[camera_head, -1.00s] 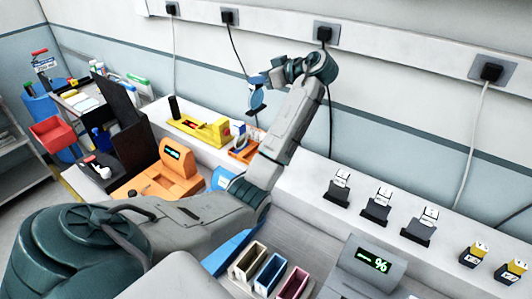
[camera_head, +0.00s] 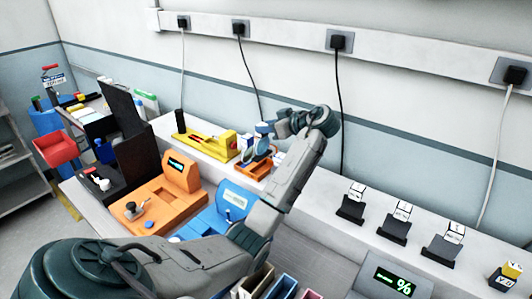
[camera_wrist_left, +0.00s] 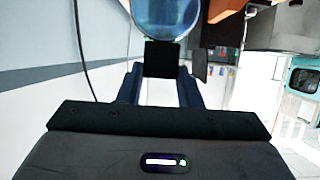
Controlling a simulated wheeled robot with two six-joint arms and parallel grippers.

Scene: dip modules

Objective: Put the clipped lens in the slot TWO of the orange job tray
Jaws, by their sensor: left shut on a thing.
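My left gripper (camera_head: 266,132) is shut on the clipped lens (camera_head: 261,150), a round bluish disc on a black clip. In the left wrist view the lens (camera_wrist_left: 166,16) stands out past the fingers, with its dark clip (camera_wrist_left: 161,58) between them. The small orange job tray (camera_head: 252,173) is on the back shelf. The lens is held upright at the tray, overlapping it in the head view. I cannot tell whether it touches the tray. The slots and their labels are too small or hidden to read. My right gripper is not in view.
A yellow device (camera_head: 208,143) stands just left of the tray. An orange machine (camera_head: 178,184) and a blue device (camera_head: 232,203) are in front. Several black stands with white cards (camera_head: 352,205) line the shelf at right. A black cable (camera_head: 340,110) hangs on the wall behind.

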